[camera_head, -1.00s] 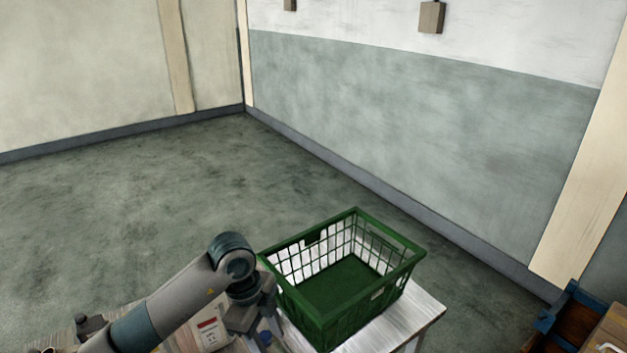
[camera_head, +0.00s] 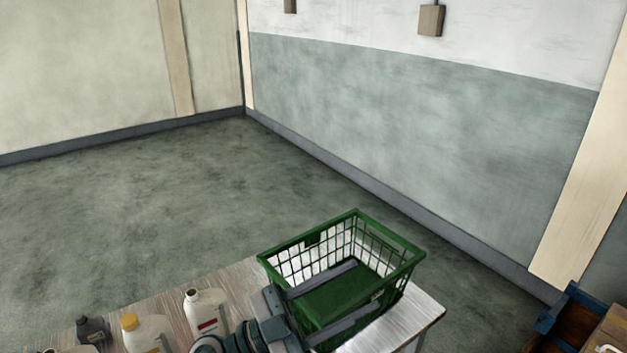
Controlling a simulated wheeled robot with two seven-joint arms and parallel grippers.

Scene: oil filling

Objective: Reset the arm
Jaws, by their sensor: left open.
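My left gripper (camera_head: 366,284) is open, with its two long grey fingers spread and nothing between them. In the head view it overlaps the left and front sides of the green basket (camera_head: 388,281). The fingers appear over the basket's opening; I cannot tell how high they are or whether they touch it. The basket looks empty where its floor shows. My right gripper is out of view.
The basket stands at the right end of a pale wooden table (camera_head: 425,309). To its left are a white jug (camera_head: 203,309), a yellow-capped bottle (camera_head: 148,331) and a dark bottle (camera_head: 92,330). A blue-edged wooden crate (camera_head: 573,318) is at lower right. The floor behind is clear.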

